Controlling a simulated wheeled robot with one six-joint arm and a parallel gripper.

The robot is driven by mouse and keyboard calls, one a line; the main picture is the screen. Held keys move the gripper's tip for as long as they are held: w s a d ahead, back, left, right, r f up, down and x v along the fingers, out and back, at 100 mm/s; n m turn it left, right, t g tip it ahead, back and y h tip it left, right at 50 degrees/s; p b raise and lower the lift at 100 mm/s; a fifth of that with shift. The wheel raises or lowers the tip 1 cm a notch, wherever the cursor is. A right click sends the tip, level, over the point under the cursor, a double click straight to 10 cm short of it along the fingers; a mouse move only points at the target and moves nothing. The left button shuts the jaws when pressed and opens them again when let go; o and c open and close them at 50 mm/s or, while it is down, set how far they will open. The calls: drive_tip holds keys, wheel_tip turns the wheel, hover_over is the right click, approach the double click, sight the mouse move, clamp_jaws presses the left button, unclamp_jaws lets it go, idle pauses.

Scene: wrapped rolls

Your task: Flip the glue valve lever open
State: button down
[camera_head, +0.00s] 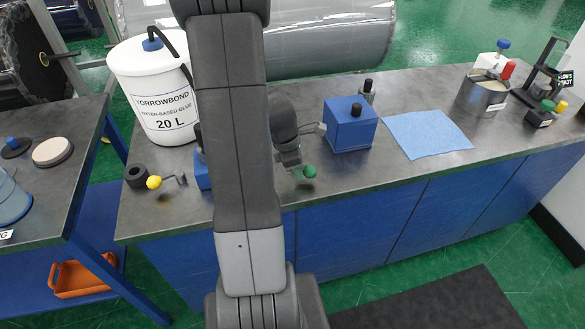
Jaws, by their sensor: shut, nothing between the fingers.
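A ball-ended lever with a yellow knob (154,183) sticks out to the left of a blue block (203,170) that my arm mostly hides. A green knob (310,171) sits near the bench's front edge, just right of my gripper (296,171). I cannot tell which knob belongs to the glue valve, or whether either lever is open. My gripper points down, small and partly dark; it looks shut and empty. I cannot tell whether it touches the green knob. A white glue bucket (165,117) labelled 20 L stands behind the yellow knob.
A blue box (350,125) with a black knob and short grey spout stands right of my gripper. A blue cloth (427,134) lies flat beyond it. A metal pot (482,96) stands farther right. A dark ring (137,176) lies left of the yellow knob.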

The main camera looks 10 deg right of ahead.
drive_tip(key=n+p, duration=0.1)
drive_tip(key=d+n, duration=0.1)
drive_tip(key=n, duration=0.1)
drive_tip(key=d+n+t+p, duration=0.1)
drive_tip(key=shift+w+d+r+n+p, duration=0.1)
drive_tip(key=shift+d+r+n+p, duration=0.1)
drive_tip(key=shift+d+n+p, duration=0.1)
drive_tip(key=n+p, duration=0.1)
drive_tip(key=d+n+p, duration=0.1)
drive_tip(key=shift+w+d+n+t, duration=0.1)
drive_tip(key=shift+w+n+t, duration=0.2)
drive_tip(key=shift+w+n, duration=0.1)
drive_tip(key=shift+w+d+f+p, duration=0.15)
drive_tip(key=shift+w+d+p, duration=0.1)
drive_tip(key=shift+p, duration=0.15)
